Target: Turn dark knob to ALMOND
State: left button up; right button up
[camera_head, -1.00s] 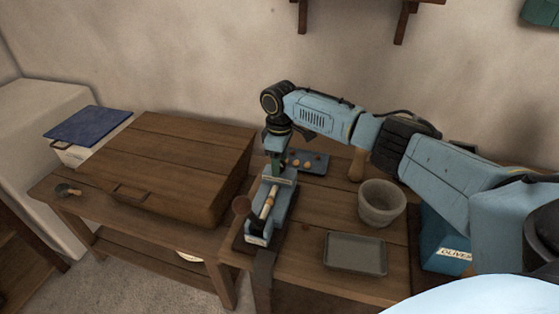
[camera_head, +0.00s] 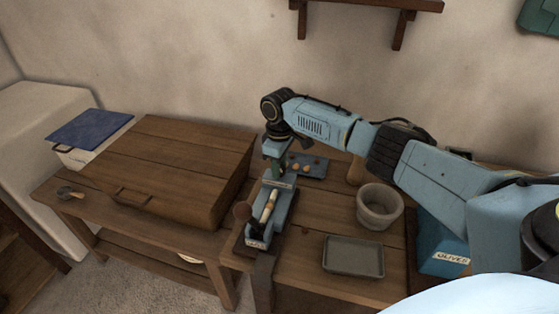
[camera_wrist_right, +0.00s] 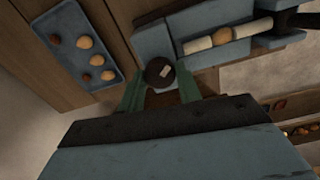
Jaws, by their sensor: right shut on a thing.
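The round dark knob (camera_wrist_right: 157,74) with a pale mark shows in the right wrist view, on the end of a blue-grey press (camera_wrist_right: 188,40). The green fingers of my right gripper (camera_wrist_right: 161,92) are shut on the knob, one on each side. In the head view the press (camera_head: 266,215) stands on the wooden table, and my right gripper (camera_head: 273,168) points down at its far end; the knob is hidden there. The press holds a pale rod with a tan nut-like piece (camera_wrist_right: 222,35). I cannot read an ALMOND label. My left gripper is not in view.
A blue tray (camera_head: 318,167) with several round nuts lies behind the press. A grey bowl (camera_head: 380,207), a shallow grey tray (camera_head: 353,256) and a blue OLIVES box (camera_head: 440,258) stand to the right. A large wooden chest (camera_head: 170,165) stands close on the left.

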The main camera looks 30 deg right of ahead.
jog(key=m+p, duration=0.2)
jog(key=p, duration=0.1)
jog(key=m+p, duration=0.3)
jog(key=shift+a+r, duration=0.1)
jog(key=shift+r, duration=0.1)
jog(key=m+p, duration=0.2)
jog(key=m, duration=0.1)
jog(key=shift+m, duration=0.4)
jog(key=m+p, duration=0.2)
jog(key=m, duration=0.1)
jog(key=shift+f+m, duration=0.1)
jog(key=shift+m, duration=0.2)
jog(key=m+p, duration=0.1)
jog(key=m, duration=0.3)
jog(key=shift+w, duration=0.1)
jog(key=o, duration=1)
jog(key=shift+f, duration=0.1)
